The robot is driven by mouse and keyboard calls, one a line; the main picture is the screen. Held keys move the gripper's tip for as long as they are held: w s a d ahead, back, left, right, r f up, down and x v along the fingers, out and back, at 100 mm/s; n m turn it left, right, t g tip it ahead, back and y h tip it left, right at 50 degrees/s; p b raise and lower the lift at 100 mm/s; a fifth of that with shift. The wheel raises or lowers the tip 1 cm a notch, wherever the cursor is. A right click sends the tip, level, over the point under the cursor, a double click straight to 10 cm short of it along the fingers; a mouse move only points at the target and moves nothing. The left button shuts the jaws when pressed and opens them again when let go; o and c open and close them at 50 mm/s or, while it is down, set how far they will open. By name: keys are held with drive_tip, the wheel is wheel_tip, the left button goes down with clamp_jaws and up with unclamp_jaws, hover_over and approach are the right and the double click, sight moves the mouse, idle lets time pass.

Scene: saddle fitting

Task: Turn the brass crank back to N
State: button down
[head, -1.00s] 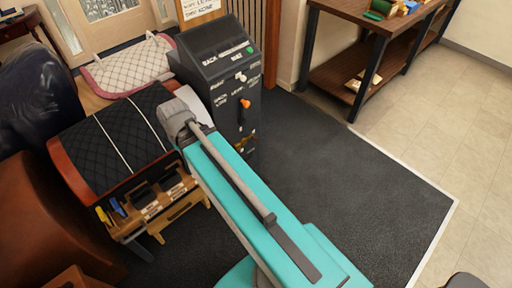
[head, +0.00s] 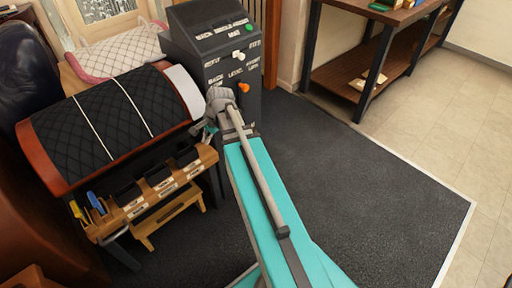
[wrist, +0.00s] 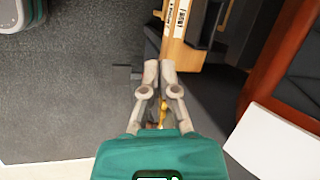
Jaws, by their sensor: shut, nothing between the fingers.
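My gripper (wrist: 160,72) is shut and empty in the wrist view, its two grey fingers side by side. A small brass-coloured piece (wrist: 162,112) shows between the finger linkages, partly hidden by them; it may be the brass crank, but its handle and any N mark cannot be made out. In the head view my gripper (head: 207,131) is small and partly hidden by my wrist, just off the right end of the black quilted saddle (head: 100,125). No crank can be picked out in the head view.
A dark control cabinet (head: 215,45) with an orange knob (head: 244,88) stands behind my wrist. The white panel (wrist: 280,140) is close at right. Dark floor is clear at right.

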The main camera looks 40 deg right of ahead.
drive_tip(key=d+f+m+t+b, duration=0.3)
drive_tip(key=d+f+m+b, duration=0.8)
drive_tip(key=d+b, duration=0.3)
drive_tip(key=d+f+m+t+y+b, duration=0.1)
drive_tip(key=d+f+m+t+b, duration=0.3)
drive_tip(key=d+f+m+b, duration=0.8)
drive_tip(key=shift+w+d+f+t+b, duration=0.4)
drive_tip(key=shift+d+b, duration=0.95)
drive_tip(key=shift+d, duration=1.65)
drive_tip(key=shift+w+f, duration=0.1)
drive_tip(key=shift+b+x, duration=3.1)
drive_tip(key=shift+x, duration=1.95)
drive_tip(key=shift+d+r+p, duration=0.3)
drive_tip(key=shift+r+p, duration=0.3)
drive_tip(key=shift+p, duration=0.05)
drive_tip(key=shift+d+r+p, duration=0.25)
drive_tip(key=shift+r+p, duration=0.35)
drive_tip(key=shift+d+r+p, duration=0.3)
drive_tip(key=shift+r+p, duration=0.3)
drive_tip(key=shift+p, duration=0.05)
